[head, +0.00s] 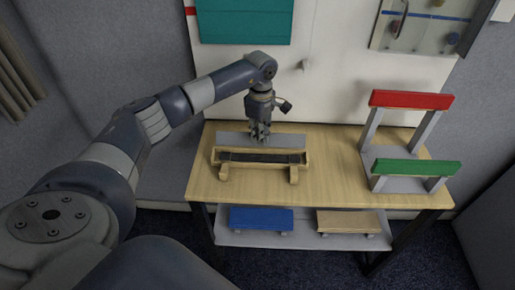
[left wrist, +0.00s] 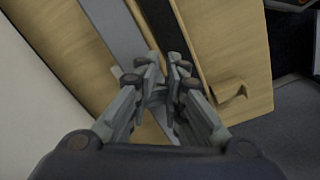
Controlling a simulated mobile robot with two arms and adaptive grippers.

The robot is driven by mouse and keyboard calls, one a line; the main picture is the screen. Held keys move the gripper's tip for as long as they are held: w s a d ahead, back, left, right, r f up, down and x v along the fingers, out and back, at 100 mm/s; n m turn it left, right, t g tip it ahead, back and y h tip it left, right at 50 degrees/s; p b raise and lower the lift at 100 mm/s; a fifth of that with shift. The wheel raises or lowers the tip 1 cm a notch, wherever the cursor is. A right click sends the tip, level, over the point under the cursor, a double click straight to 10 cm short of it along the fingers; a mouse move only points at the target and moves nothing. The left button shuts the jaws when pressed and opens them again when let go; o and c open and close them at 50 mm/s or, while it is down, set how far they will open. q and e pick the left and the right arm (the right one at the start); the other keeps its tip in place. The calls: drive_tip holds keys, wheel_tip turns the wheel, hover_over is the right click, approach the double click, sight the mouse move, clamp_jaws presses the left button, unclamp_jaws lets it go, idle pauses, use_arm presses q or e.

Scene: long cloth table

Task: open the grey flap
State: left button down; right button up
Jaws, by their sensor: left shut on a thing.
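The grey flap (head: 285,141) is a long flat strip along the back of a low wooden box (head: 294,174) on the table. A dark slot (head: 283,158) runs along the box in front of it. The flap (left wrist: 112,27) also crosses the left wrist view diagonally, with the dark slot (left wrist: 164,22) beside it. My left gripper (head: 260,141) points down at the middle of the flap. Its fingers (left wrist: 166,68) are nearly together and shut on the flap; they hide the gripped part. The flap's exact tilt is hard to tell. My right gripper is out of view.
On the wooden table (head: 335,185), a grey stand with a red bar (head: 411,99) and a green bar (head: 417,167) stands at the right. A lower shelf holds a blue block (head: 261,219) and a wooden block (head: 348,222). The table between box and stand is clear.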

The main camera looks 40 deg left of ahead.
use_arm(q)
drive_tip(key=shift+s+d+r+p, duration=0.3)
drive_tip(key=shift+s+r+p, duration=0.15)
drive_tip(key=shift+r+p, duration=0.25)
drive_tip(key=shift+s+d+r+p, duration=0.25)
drive_tip(key=shift+s+r+p, duration=0.2)
drive_tip(key=shift+r, duration=0.3)
drive_tip(key=shift+w, duration=0.1)
